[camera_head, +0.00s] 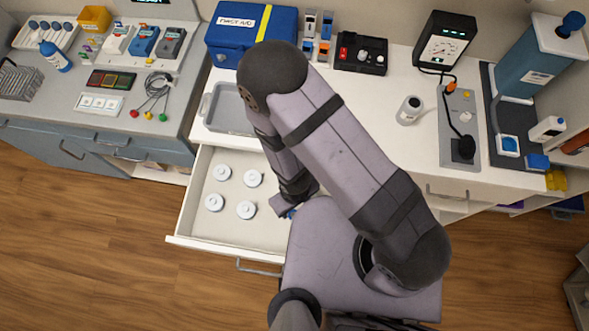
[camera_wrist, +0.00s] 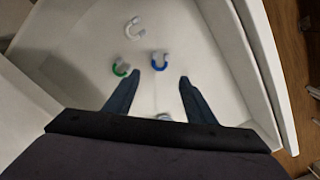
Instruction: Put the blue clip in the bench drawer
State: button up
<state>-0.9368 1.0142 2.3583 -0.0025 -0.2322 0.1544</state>
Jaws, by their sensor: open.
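The bench drawer (camera_head: 272,239) is pulled open, and its pale floor and walls fill much of the wrist view (camera_wrist: 85,85). The blue clip (camera_wrist: 161,63) lies on the drawer floor in the wrist view, just beyond my fingertips and roughly centred between them. My gripper (camera_wrist: 160,77) is open, its two dark fingers apart with no clip held between them. In the head view my gripper (camera_head: 290,207) is over the right part of the drawer, mostly hidden by my arm. A small blue patch shows beside it there; I cannot tell whether it is the clip.
Several white discs (camera_head: 246,209) occupy the drawer's left part. A grey tray (camera_head: 229,112) and a blue first-aid box (camera_head: 238,35) stand on the bench behind. The drawer walls are close around my gripper.

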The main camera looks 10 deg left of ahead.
jog(key=shift+r+p, duration=0.3)
jog(key=shift+r, duration=0.35)
jog(key=w+d+r+m, duration=0.4)
jog(key=w+d+r, duration=0.2)
jog(key=w+r, duration=0.55)
jog(key=s+d+r+m, duration=0.1)
jog(key=d+r+m, duration=0.1)
jog(key=d+r, duration=0.4)
jog(key=s+d+r+m, duration=0.2)
jog(key=d+r+m, duration=0.1)
jog(key=d+r, duration=0.4)
notch_tip(320, 180, up, 2)
jog(key=shift+s+r, duration=0.1)
jog(key=shift+s, duration=0.15)
